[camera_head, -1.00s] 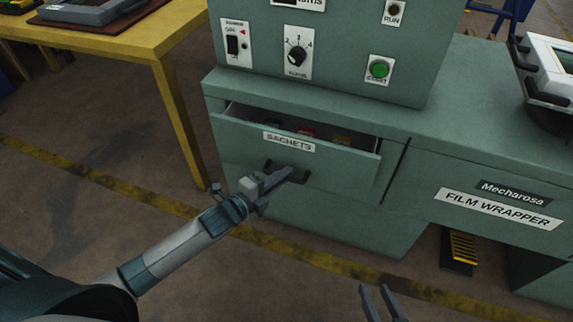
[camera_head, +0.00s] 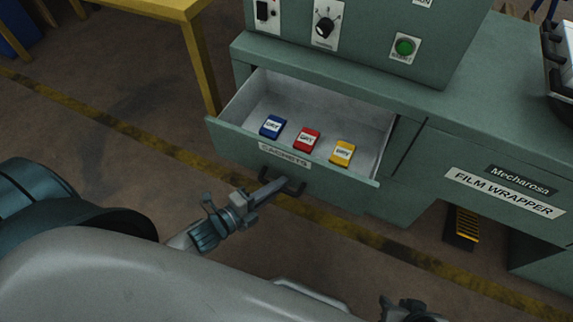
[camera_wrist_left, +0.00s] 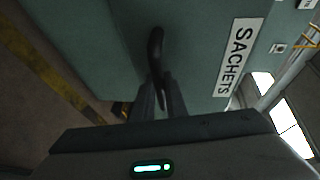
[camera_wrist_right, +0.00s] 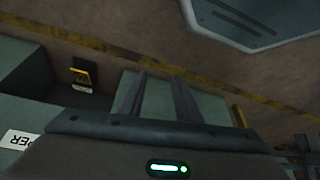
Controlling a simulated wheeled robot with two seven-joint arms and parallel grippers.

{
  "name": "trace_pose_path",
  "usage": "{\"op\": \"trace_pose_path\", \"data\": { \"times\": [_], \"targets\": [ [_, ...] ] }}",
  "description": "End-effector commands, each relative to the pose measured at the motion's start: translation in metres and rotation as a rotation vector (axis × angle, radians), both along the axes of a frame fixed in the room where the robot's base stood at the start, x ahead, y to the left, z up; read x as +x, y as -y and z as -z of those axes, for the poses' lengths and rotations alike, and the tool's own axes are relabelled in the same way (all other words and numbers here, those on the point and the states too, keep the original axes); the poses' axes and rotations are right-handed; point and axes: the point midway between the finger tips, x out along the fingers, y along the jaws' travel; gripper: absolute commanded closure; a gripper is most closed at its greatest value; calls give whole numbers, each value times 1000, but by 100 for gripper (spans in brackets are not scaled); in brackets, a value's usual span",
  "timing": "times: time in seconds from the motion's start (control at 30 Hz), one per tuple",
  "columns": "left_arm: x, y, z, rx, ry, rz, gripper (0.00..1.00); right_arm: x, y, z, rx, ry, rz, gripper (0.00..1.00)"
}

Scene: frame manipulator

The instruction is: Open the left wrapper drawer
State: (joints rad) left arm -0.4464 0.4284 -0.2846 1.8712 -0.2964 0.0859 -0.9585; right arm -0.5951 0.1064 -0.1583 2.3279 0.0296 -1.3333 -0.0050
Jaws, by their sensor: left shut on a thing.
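The left wrapper drawer (camera_head: 230,139), labelled SACHETS, is pulled well out of the green cabinet. Its pale inside shows a blue sachet (camera_head: 272,126), a red sachet (camera_head: 306,139) and a yellow sachet (camera_head: 343,153) near the front. My left gripper (camera_head: 274,188) is shut on the dark drawer handle (camera_head: 296,187). In the left wrist view the fingers (camera_wrist_left: 160,92) close around the handle bar (camera_wrist_left: 155,46) beside the SACHETS label. My right gripper (camera_wrist_right: 160,92) is open and empty, apart from the cabinet; only part of it shows at the head view's bottom edge.
The control panel with a green button (camera_head: 404,47) stands on the cabinet above the drawer. The FILM WRAPPER section (camera_head: 450,205) is to the right. A yellow table (camera_head: 200,60) stands at the left. Open floor lies in front.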

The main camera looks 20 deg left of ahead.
Motion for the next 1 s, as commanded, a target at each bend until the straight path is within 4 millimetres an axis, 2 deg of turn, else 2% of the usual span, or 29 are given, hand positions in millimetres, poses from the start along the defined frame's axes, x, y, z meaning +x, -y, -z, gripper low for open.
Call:
{"op": "trace_pose_path", "data": {
  "times": [0.1,0.23,0.67,0.7,1.0],
  "targets": [
    [-18,-1,0,1,-3,-1,100,-4,6,-2,-17,-30,5,69],
    [-27,-2,0,1,-2,-2,100,-7,9,-1,-27,-50,8,69],
    [-31,-2,1,1,0,-1,100,-8,11,-1,-31,-57,10,69],
    [-30,-2,1,1,0,-1,80,-8,10,-1,-31,-56,10,69],
    [-30,-1,0,0,1,0,80,-8,10,-1,-31,-56,10,69]
  ]
}}
